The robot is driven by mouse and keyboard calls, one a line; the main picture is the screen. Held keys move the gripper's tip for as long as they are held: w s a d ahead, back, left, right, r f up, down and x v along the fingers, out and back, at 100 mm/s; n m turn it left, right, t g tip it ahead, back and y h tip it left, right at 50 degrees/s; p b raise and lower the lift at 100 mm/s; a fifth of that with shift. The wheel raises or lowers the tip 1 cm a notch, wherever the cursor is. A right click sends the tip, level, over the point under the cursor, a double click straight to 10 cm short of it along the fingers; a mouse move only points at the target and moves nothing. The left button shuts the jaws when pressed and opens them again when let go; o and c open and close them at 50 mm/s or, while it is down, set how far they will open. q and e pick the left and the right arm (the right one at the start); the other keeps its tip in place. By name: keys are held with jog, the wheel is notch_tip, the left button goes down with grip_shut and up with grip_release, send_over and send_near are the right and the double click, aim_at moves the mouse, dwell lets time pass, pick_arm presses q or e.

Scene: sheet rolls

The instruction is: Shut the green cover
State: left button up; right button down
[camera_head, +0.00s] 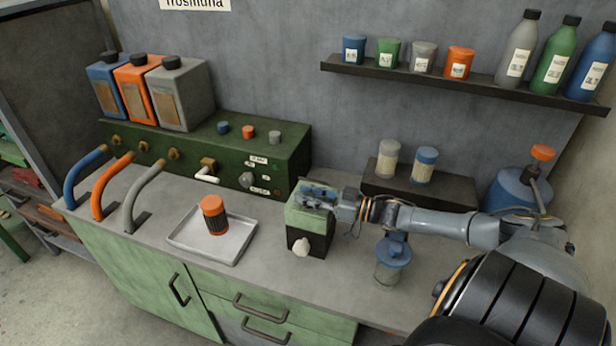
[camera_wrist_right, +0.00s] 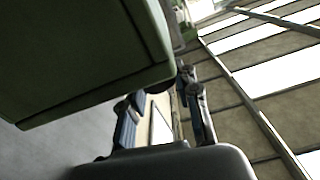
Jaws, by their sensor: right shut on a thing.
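The green cover (camera_head: 305,218) sits over a small black box (camera_head: 308,241) with a pale knob on its front, in the middle of the worktop. In the head view it looks lowered onto the box; whether a gap is left cannot be told. My right gripper (camera_head: 318,196) lies across the top of the cover from the right, shut on it, and hides part of it. In the right wrist view the cover (camera_wrist_right: 75,60) fills the upper left, its edge close to my fingers (camera_wrist_right: 165,105). My left gripper is not in view.
A metal tray (camera_head: 190,244) with an orange-capped jar (camera_head: 214,214) lies left of the box. A blue-lidded glass jar (camera_head: 390,262) stands to its right, below my right arm. A dark green control unit (camera_head: 290,150) stands behind left, a low dark stand (camera_head: 450,198) behind right.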

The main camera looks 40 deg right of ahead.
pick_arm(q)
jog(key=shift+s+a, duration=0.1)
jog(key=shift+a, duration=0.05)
pick_arm(e)
jog(key=shift+s+a+f, duration=0.15)
jog(key=shift+s+f, duration=0.15)
jog(key=shift+f, duration=0.4)
jog(key=c, duration=0.9)
grip_release()
jog(key=shift+c, duration=0.2)
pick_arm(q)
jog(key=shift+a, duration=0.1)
pick_arm(e)
jog(key=shift+w+r, duration=0.1)
jog(key=shift+r, duration=0.1)
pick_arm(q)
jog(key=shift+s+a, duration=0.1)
pick_arm(e)
jog(key=shift+r, duration=0.25)
notch_tip(320, 180, up, 10)
jog(key=shift+f, duration=0.25)
